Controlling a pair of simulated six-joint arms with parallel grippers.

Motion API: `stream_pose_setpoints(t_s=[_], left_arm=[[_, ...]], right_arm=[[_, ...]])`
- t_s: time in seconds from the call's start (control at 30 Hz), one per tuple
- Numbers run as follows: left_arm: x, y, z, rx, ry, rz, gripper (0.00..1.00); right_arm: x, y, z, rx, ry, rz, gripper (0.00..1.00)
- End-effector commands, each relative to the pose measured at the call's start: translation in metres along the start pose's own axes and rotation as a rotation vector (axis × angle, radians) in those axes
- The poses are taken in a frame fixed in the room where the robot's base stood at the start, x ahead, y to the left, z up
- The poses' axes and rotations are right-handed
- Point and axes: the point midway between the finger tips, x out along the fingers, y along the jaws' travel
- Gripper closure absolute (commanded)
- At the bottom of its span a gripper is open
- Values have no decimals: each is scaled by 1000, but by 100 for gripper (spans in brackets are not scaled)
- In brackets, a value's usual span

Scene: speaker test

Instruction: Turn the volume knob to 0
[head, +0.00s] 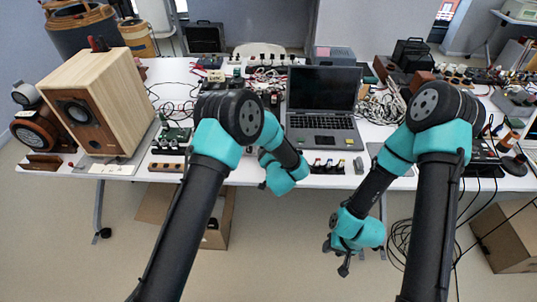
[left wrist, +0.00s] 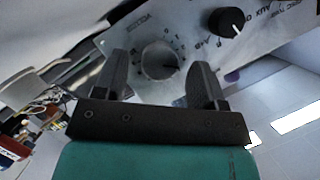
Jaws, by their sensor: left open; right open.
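In the left wrist view, a pale grey panel (left wrist: 178,25) carries a silver round knob (left wrist: 158,60) with small numbers around it and blurred lettering above. A small dark mark shows at the knob's right edge; its exact setting is too blurred to read. My left gripper (left wrist: 160,72) is open, with one finger on each side of the silver knob; I cannot tell whether they touch it. A black knob (left wrist: 229,22) sits farther right on the same panel. In the head view my right gripper (head: 335,260) is open and empty, low in front of the table. I cannot make out the panel in the head view.
The white table (head: 262,177) holds a wooden speaker (head: 132,88) at left, an open laptop (head: 322,105) in the middle, and coiled cables (head: 384,103). A cardboard box (head: 160,205) is under the table, another box (head: 508,237) at right.

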Motion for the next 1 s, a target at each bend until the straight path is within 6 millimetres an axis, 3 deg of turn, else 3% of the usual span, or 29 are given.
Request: stream_pose_setpoints(t_s=[0.4,0.9,1.0], left_arm=[[8,0,0,1,0,0,36],[8,0,0,1,0,0,84],[8,0,0,0,0,0,85]], right_arm=[[0,0,0,0,0,0,57],[0,0,0,0,0,0,57],[0,0,0,0,0,0,57]])
